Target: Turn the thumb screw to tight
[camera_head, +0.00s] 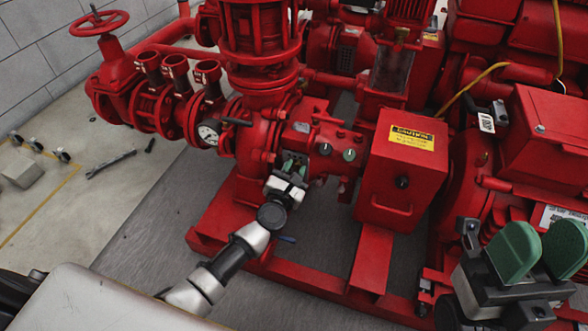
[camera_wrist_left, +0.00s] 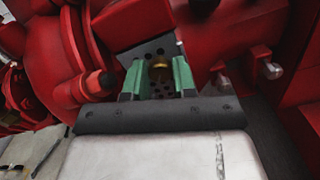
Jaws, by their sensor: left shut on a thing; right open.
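The thumb screw (camera_wrist_left: 160,70) shows in the left wrist view as a small brass-coloured piece between the two green fingers of my left gripper (camera_wrist_left: 158,78). The fingers are shut on it, one on each side. In the head view my left gripper (camera_head: 293,166) reaches the red pump housing, and its fingers hide the screw. How far the screw is turned cannot be told. My right gripper (camera_head: 540,250) is at the lower right of the head view, with its two green fingers apart and nothing visible between them.
A red box with a yellow caution label (camera_head: 411,138) stands further right. A pressure gauge (camera_head: 208,134) is on the left. A red base frame (camera_head: 290,275) runs below; the floor at left holds loose tools.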

